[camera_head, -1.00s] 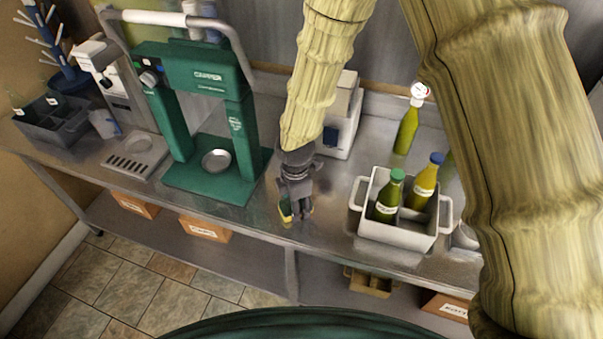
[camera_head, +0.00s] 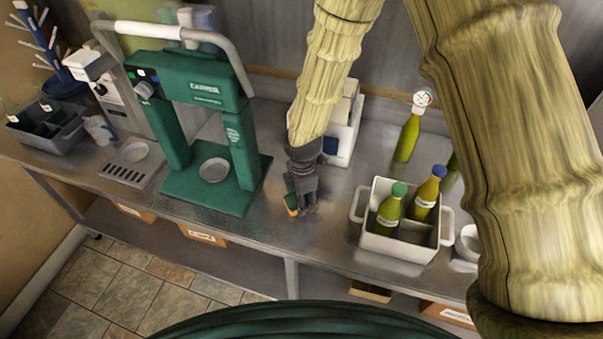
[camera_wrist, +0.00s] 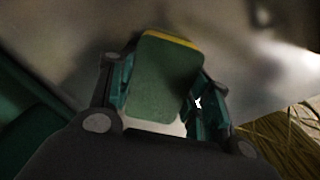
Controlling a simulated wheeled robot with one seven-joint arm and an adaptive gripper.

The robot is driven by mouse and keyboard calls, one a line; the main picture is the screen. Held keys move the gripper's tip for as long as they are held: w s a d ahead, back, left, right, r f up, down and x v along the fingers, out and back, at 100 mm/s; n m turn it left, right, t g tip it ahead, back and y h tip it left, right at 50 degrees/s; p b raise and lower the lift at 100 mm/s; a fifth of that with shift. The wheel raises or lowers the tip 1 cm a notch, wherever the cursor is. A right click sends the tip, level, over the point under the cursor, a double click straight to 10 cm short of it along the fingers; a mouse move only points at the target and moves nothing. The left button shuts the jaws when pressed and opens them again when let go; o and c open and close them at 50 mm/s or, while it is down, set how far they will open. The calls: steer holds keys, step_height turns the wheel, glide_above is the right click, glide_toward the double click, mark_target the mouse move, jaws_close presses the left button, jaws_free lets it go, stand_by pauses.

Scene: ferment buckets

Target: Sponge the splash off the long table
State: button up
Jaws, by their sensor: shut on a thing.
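My gripper (camera_head: 302,203) is shut on a sponge (camera_head: 291,204), between the green press and the white bottle carrier. In the wrist view the sponge (camera_wrist: 165,78) sits between the two fingers, its green face toward the camera and a yellow edge at the far end. The long table (camera_head: 265,222) is a grey metal top running across the view. I cannot tell whether the sponge touches it. A faint dark patch shows on the surface beyond the sponge in the wrist view; I cannot tell whether it is the splash or a shadow.
The green press (camera_head: 207,190) stands left of my gripper. The white carrier (camera_head: 397,248) with two bottles stands to the right, near the front edge. A white box-shaped device (camera_head: 345,132) is behind, with a green bottle (camera_head: 408,137) right of it. A grey bin (camera_head: 48,135) is far left.

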steer(key=shift+w+d+r, duration=0.15)
steer(key=shift+w+r, duration=0.25)
steer(key=shift+r, duration=0.1)
steer(key=shift+r+p, duration=0.25)
steer(key=shift+p, duration=0.35)
steer(key=r+p, duration=0.1)
steer(key=r, duration=0.1)
steer(key=shift+s+r+p, duration=0.2)
steer(key=shift+r+p, duration=0.15)
steer(key=shift+p, duration=0.05)
step_height(320, 180, up, 2)
steer(key=shift+w+p, duration=0.15)
steer(key=shift+p, duration=0.7)
steer(key=shift+r+p, duration=0.55)
steer(key=shift+r, duration=0.25)
